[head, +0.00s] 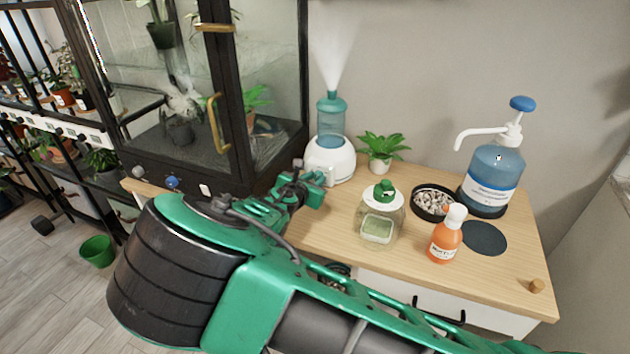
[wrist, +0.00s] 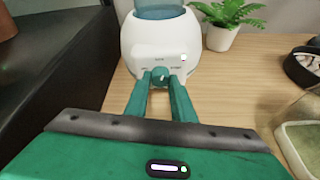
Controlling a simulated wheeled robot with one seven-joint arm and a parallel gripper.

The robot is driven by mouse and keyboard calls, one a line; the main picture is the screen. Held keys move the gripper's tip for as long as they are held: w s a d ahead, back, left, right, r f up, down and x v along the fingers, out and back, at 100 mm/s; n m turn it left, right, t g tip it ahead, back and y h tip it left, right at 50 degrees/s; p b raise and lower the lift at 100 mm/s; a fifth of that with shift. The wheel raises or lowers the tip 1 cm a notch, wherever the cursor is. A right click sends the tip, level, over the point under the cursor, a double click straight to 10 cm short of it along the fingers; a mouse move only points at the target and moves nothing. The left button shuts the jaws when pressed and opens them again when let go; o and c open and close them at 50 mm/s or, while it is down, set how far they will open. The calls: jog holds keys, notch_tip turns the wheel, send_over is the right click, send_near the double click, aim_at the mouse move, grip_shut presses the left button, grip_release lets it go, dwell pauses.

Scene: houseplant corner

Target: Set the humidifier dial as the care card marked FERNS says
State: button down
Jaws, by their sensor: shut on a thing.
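The humidifier (head: 330,160) has a round white base and a blue-green water tank (head: 331,112), with mist rising from its top. It stands on the wooden cabinet top beside the glass case. In the wrist view its white base (wrist: 160,45) faces me. A small green dial (wrist: 160,75) is on its front, with tiny markings around it that I cannot read. My gripper (wrist: 161,82) is shut on the dial, one finger on each side. In the head view my gripper (head: 318,178) reaches the humidifier's front, and the dial is hidden there. I cannot make out a FERNS card.
A potted plant (head: 381,148) stands right of the humidifier. A lidded jar (head: 380,218), a bowl of pebbles (head: 433,203), an orange bottle (head: 446,236) and a blue pump bottle (head: 494,175) stand further right. The glass case (head: 270,100) is close on the left.

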jog(key=shift+d, duration=0.1)
jog(key=m, duration=0.1)
jog(key=m+y, duration=0.1)
jog(key=m+t+y, duration=0.1)
jog(key=shift+d+f+m, duration=0.1)
jog(key=shift+d+m, duration=0.15)
jog(key=shift+m, duration=0.05)
jog(key=shift+s+f+m+t+y, duration=0.15)
jog(key=shift+m+t+y, duration=0.6)
jog(key=shift+m, duration=0.95)
jog(key=shift+y, duration=0.25)
jog(key=c, duration=1.5)
grip_release()
jog(key=v, duration=1)
jog(key=shift+s, duration=0.3)
